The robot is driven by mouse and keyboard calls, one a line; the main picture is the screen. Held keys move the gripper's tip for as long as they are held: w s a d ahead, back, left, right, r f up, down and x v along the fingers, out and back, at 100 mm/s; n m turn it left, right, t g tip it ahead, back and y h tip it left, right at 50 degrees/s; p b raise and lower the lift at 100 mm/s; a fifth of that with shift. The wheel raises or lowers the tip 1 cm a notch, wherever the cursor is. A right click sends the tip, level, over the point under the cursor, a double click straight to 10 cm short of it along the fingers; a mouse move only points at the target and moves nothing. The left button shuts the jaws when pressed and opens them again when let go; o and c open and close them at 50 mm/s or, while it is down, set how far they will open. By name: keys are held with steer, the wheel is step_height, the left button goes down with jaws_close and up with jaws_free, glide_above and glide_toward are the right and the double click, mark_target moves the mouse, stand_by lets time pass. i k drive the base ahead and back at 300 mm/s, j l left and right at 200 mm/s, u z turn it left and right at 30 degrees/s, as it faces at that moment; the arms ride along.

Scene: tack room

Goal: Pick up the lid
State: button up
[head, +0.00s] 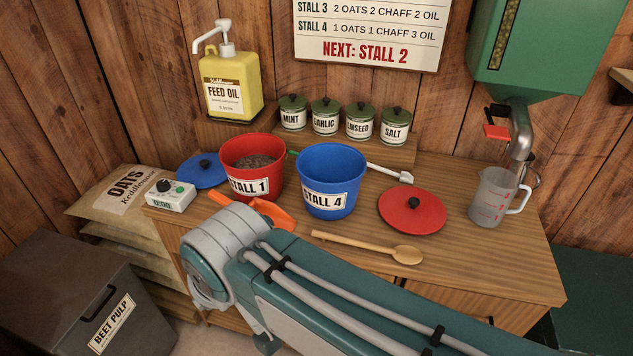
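Two loose lids are on the wooden bench (490,265) in the head view. The red lid (395,213) with a black knob lies flat at the right, apart from the buckets. The blue lid (196,178) with a dark knob is at the left, partly behind the red bucket. The red STALL 1 bucket (274,192) is open with brown feed inside. The blue STALL 4 bucket (341,166) is open; no feed shows in it. My arm crosses the front of the bench, but my gripper is not in view.
A wooden spoon (350,243) and orange scoop (275,213) lie in front of the buckets. A clear jug (488,205) stands under the green dispenser's spout (520,130). A timer box (169,198) is at left. Several lidded jars (325,120) and a yellow oil jug (230,75) stand behind.

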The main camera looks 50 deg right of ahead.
mark_target(413, 211)
steer(key=z, duration=1.3)
